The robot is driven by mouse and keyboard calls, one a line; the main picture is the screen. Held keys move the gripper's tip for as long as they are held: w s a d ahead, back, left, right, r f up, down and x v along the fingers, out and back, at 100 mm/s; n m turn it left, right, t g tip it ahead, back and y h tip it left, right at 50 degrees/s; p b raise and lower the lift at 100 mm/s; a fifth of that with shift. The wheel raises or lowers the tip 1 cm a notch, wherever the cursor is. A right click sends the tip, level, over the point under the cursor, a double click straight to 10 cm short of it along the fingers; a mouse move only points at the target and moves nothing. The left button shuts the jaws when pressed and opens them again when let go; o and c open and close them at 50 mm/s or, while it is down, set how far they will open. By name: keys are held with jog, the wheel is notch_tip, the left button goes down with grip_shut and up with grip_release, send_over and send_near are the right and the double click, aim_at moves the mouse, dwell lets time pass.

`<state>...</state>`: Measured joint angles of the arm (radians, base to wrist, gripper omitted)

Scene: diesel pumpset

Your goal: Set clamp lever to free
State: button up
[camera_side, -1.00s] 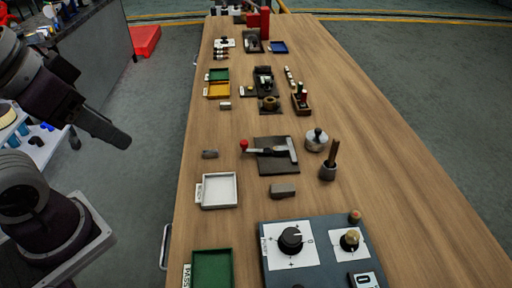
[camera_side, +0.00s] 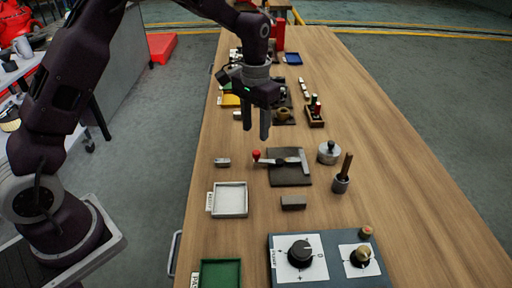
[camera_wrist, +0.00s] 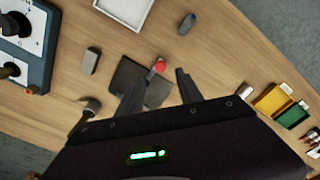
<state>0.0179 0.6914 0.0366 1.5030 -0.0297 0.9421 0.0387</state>
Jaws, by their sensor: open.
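The clamp is a dark square plate (camera_side: 289,174) with a metal lever (camera_side: 280,161) and a pale bar at its right. The lever lies roughly level, its red knob (camera_side: 256,154) sticking out past the plate's left edge. My gripper (camera_side: 256,136) points down, open and empty, above the table just behind the red knob. In the wrist view, the red knob (camera_wrist: 158,66) shows between the fingertips of my gripper (camera_wrist: 159,74), with the plate (camera_wrist: 132,78) at left. No contact with the lever shows. Part of the clamp is hidden by my gripper in the wrist view.
A white tray (camera_side: 230,212) and small grey blocks (camera_side: 293,203) (camera_side: 222,162) lie nearby. A round lidded pot (camera_side: 328,152) and a cup with a wooden handle (camera_side: 342,180) stand right of the clamp. A dial panel (camera_side: 325,250) is in front.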

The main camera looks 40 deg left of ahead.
aim_at(256, 152)
notch_tip(256, 152, down, 8)
jog(key=shift+w+r, duration=0.1)
jog(key=shift+r, duration=0.15)
grip_shut()
dwell(1.3)
